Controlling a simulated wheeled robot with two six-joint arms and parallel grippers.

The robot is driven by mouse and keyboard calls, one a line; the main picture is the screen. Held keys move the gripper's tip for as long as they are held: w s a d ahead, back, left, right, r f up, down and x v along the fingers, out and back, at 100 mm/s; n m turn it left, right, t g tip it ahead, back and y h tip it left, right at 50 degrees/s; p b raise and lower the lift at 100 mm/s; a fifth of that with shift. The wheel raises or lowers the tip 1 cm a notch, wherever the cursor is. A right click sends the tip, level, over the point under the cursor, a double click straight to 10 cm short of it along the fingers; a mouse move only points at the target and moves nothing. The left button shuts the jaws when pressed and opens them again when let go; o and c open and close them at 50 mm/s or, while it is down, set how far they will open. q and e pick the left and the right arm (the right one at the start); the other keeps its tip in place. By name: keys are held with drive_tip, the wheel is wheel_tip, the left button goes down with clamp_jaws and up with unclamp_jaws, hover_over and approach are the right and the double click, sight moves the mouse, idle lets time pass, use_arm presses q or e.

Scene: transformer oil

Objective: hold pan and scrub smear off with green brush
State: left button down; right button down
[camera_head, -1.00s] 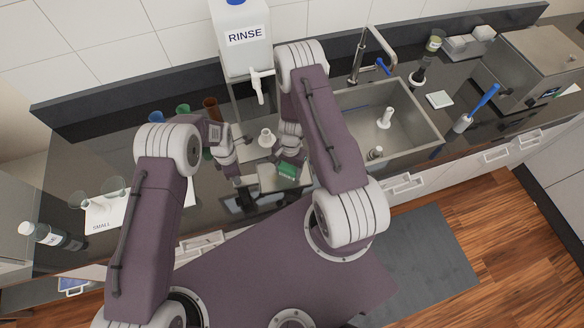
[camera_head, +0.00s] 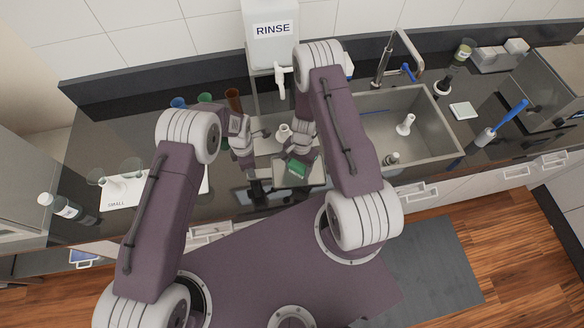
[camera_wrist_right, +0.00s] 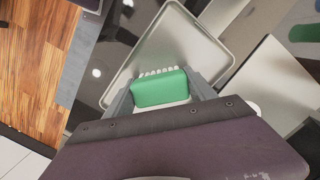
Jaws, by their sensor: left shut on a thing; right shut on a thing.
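The green brush (camera_head: 297,167) is held in my right gripper (camera_head: 298,160), bristles against or just over the metal pan (camera_head: 316,174). In the right wrist view the green brush block (camera_wrist_right: 160,89) sits between both fingers of the right gripper (camera_wrist_right: 160,92), its white bristles pointing onto the pan (camera_wrist_right: 190,42). That view shows the pan as a shallow rectangular tray with a raised rim. My left gripper (camera_head: 252,174) is shut at the pan's left side. Its grip is small and partly hidden in the head view. I cannot make out any smear on the visible pan surface.
A RINSE bottle (camera_head: 272,40) stands behind. The sink (camera_head: 425,118) with a faucet (camera_head: 385,58) is to the right, with white items inside. Colored cups (camera_head: 205,98) and a SMALL card (camera_head: 118,198) are left.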

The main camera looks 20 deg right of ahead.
drive_tip(key=shift+s+d, duration=0.35)
drive_tip(key=shift+d, duration=0.6)
drive_tip(key=shift+s+d, duration=0.3)
drive_tip(key=shift+d, duration=0.6)
wheel_tip(320, 180, up, 2)
drive_tip(key=shift+d+r, duration=0.15)
drive_tip(key=shift+r, duration=2.9)
use_arm(q)
drive_tip(key=c, duration=1.1)
unclamp_jaws()
wheel_tip(320, 180, up, 12)
